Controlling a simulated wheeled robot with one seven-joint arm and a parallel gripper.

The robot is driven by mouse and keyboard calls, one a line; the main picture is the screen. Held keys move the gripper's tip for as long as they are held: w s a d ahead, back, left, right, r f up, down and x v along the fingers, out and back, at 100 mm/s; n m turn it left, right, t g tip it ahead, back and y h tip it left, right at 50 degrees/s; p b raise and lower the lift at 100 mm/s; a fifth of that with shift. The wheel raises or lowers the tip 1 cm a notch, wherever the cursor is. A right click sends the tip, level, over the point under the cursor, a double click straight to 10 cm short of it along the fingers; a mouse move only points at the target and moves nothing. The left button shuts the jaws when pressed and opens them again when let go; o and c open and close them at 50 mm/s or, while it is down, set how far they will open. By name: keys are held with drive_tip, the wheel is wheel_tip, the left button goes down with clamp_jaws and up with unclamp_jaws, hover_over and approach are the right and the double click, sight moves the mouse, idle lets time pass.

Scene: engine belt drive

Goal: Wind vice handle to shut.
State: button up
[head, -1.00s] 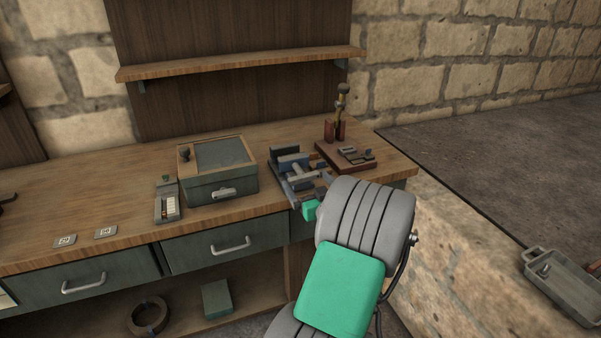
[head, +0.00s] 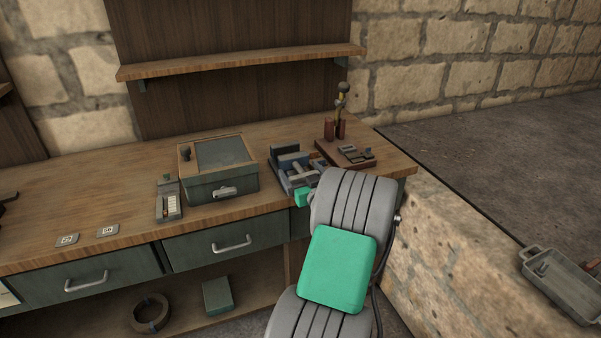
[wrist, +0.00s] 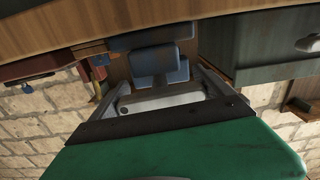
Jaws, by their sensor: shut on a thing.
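The vice (head: 289,160), with blue jaw blocks and a grey body, stands on the bench near its right front. In the wrist view the vice's blue block (wrist: 158,61) lies straight ahead of my gripper (wrist: 163,92). A pale grey bar (wrist: 160,104), which looks like the vice handle, lies between the two fingers. My gripper is shut on it. In the head view my grey and green arm hides the fingers and the handle. How far apart the jaws are is hard to tell.
A green-grey box (head: 222,184) stands left of the vice. A brown board with small parts (head: 346,153) lies to its right, with a red and brass stand (head: 338,115) behind. A shelf (head: 240,63) hangs above. The bench (head: 60,203) is mostly clear at left.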

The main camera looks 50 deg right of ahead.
drive_tip(key=c, duration=0.4)
drive_tip(key=shift+o, duration=0.2)
drive_tip(key=shift+f+m+b, duration=0.15)
drive_tip(key=shift+m+b, duration=0.25)
drive_tip(key=shift+b, duration=0.45)
drive_tip(key=o, duration=1.1)
drive_tip(key=b+v, duration=0.1)
drive_tip(key=v, duration=0.6)
drive_tip(key=shift+s+a, duration=0.15)
drive_tip(key=shift+s, duration=0.25)
drive_tip(key=shift+s+a, duration=0.1)
